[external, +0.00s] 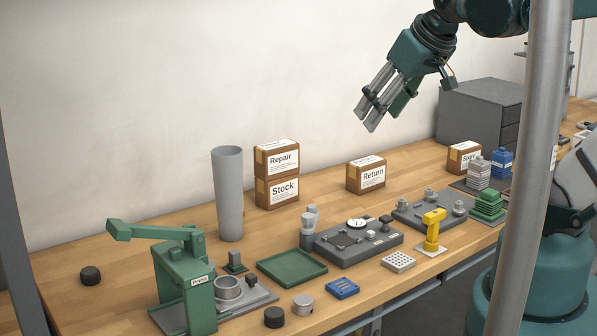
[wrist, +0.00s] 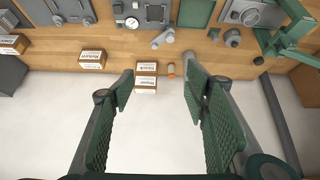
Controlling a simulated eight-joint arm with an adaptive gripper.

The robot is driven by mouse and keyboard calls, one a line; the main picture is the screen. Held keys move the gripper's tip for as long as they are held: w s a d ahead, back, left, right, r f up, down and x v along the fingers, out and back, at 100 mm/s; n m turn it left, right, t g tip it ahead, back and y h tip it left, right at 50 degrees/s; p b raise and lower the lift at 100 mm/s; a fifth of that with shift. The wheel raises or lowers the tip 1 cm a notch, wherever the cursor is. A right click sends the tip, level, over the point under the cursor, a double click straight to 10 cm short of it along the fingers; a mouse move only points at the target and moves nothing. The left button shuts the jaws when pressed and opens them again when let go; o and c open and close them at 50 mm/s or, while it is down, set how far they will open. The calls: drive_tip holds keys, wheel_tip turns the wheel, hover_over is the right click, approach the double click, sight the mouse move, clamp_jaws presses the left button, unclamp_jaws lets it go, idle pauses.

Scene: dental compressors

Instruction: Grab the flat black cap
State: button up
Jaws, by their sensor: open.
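Two short dark round pieces could be the flat black cap, and I cannot tell which is meant. One dark piece (external: 91,276) lies on the bench left of the green press. The other dark piece (external: 274,317) lies near the front edge, beside a silver round piece (external: 303,305). My gripper (external: 371,118) is open and empty, high above the bench at upper right, far from both. Its spread fingers also show in the wrist view (wrist: 158,88).
The green press (external: 184,280) stands between the two dark pieces. A tall grey tube (external: 228,195) rises behind it. A green tray (external: 292,267), cardboard boxes (external: 277,190) and a yellow tool (external: 433,229) stand farther right. The bench's back left is clear.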

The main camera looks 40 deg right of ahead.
drive_tip(key=w+a+r+n+g+y+b, duration=0.15)
drive_tip(key=w+a+n, duration=0.25)
drive_tip(key=w+a, duration=0.6)
drive_tip(key=w+a+n+g+h, duration=0.15)
drive_tip(key=w+a+n, duration=0.25)
drive_tip(key=w+a, duration=0.65)
drive_tip(key=n+g+b, duration=0.1)
drive_tip(key=n+g, duration=0.3)
drive_tip(key=n, duration=0.8)
hover_over(89, 270)
drive_tip(key=f, duration=3)
drive_tip(key=shift+d+f, duration=0.1)
drive_tip(key=shift+d, duration=0.1)
drive_tip(key=shift+s+a+f, duration=0.1)
drive_tip(key=shift+a+f, duration=0.1)
drive_tip(key=shift+f, duration=0.05)
drive_tip(key=shift+f, duration=1.3)
